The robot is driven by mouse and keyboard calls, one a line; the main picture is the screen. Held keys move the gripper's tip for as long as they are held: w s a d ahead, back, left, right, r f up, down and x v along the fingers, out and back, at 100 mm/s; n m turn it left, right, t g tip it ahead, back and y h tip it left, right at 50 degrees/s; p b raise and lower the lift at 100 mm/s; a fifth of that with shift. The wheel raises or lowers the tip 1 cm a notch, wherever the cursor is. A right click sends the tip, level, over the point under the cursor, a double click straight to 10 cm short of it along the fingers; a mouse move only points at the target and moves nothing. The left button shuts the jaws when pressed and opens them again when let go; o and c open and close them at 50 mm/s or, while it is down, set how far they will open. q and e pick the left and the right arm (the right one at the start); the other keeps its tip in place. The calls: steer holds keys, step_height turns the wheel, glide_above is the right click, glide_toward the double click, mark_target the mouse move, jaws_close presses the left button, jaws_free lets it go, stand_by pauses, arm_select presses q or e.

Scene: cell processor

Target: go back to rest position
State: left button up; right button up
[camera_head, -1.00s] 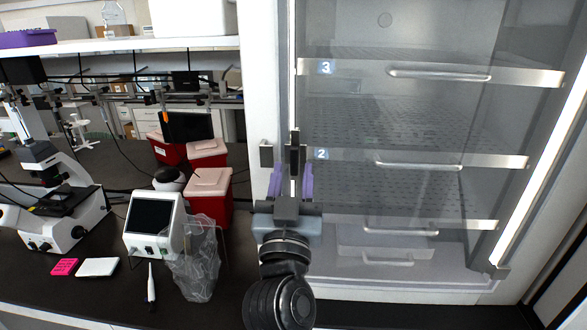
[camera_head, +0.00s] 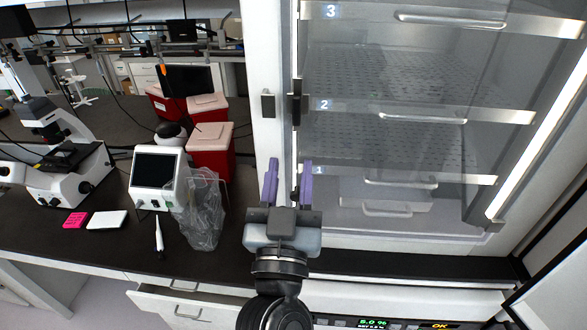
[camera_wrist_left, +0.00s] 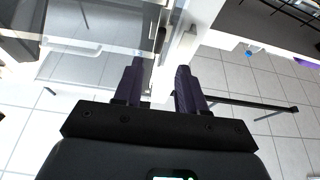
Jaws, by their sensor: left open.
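My left gripper (camera_head: 287,183) has two purple fingers, apart and empty. In the head view it is in front of the left frame post of the glass-fronted cabinet (camera_head: 398,222), low on the door side. The left wrist view also shows the gripper (camera_wrist_left: 160,85), with nothing between its fingertips and glass and a white edge beyond. The cabinet holds numbered shelves behind clear glass, and its dark latch (camera_head: 295,108) is above my fingers. My right gripper is not in view.
On the dark bench at left are a microscope (camera_head: 62,165), a small screen device (camera_head: 157,180), a clear bag (camera_head: 203,210), red bins (camera_head: 210,152), a pink rack (camera_head: 75,219) and a white plate (camera_head: 107,219). An open drawer (camera_head: 185,308) juts out below the bench.

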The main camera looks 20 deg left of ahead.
arm_select(q)
step_height(320, 180, down, 19)
steer(key=s+m+g+h+p, duration=0.2)
steer(key=m+g+h+p, duration=0.3)
steer(key=g+h+p, duration=0.25)
steer(key=s+a+f+g+p, duration=0.1)
steer(key=s+a+f+g, duration=0.1)
steer(key=s+f, duration=0.3)
steer(key=s+a+f+g+p, duration=0.1)
steer(key=s+a+f+g, duration=0.2)
steer(key=s+f+g, duration=0.2)
steer(key=s+a+f+g+y+p, duration=0.1)
steer(key=s+a+f+g, duration=0.1)
steer(key=s+f, duration=0.3)
steer(key=s+g, duration=0.1)
steer(key=s, duration=0.3)
steer(key=shift+s+a+f, duration=0.15)
steer(key=shift+a+f, duration=0.05)
steer(key=shift+a, duration=0.2)
steer(key=shift+g, duration=0.25)
